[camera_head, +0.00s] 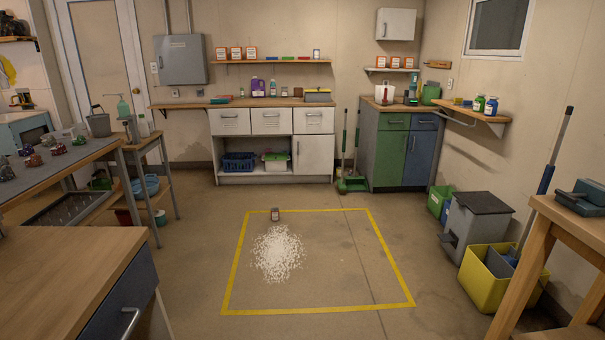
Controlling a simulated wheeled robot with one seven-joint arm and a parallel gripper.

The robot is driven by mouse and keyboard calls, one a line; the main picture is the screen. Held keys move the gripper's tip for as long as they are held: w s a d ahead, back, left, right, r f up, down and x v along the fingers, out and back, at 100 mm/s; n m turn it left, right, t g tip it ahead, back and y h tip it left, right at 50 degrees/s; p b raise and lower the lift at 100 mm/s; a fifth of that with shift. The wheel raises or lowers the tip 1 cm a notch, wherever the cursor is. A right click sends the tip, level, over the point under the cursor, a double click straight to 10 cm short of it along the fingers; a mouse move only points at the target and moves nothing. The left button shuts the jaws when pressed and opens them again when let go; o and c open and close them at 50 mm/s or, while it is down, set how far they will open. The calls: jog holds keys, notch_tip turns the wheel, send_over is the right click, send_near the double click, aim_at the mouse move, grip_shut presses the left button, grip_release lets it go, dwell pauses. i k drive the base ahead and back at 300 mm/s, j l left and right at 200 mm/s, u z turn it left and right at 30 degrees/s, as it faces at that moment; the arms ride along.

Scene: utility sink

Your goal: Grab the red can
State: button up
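A small can (275,214) stands on the floor just inside the far edge of the yellow-taped square, left of its middle. It looks dark with a pale band; at this size I cannot tell for sure that it is red. A patch of white granules (278,253) lies on the floor in front of it. My gripper is not in view.
Yellow tape (319,310) marks a mostly clear floor square. A wooden-topped cabinet (66,280) stands at near left, a wooden table (560,225) at near right. A yellow bucket (484,288) and grey bin (476,225) line the right. White cabinets (272,122) stand behind.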

aim_at(274, 210)
jog(key=i, duration=5.75)
jog(key=i+z, duration=0.15)
jog(key=i, duration=0.3)
jog(key=i+j+z, duration=0.15)
jog(key=i, duration=0.25)
jog(key=i+j+z, duration=0.2)
jog(key=i, duration=0.25)
jog(key=l+u, duration=0.25)
jog(key=l, duration=0.65)
jog(key=l+u, duration=0.25)
jog(key=l, duration=0.6)
jog(key=k+j+u, duration=0.7)
jog(key=k+j, duration=0.25)
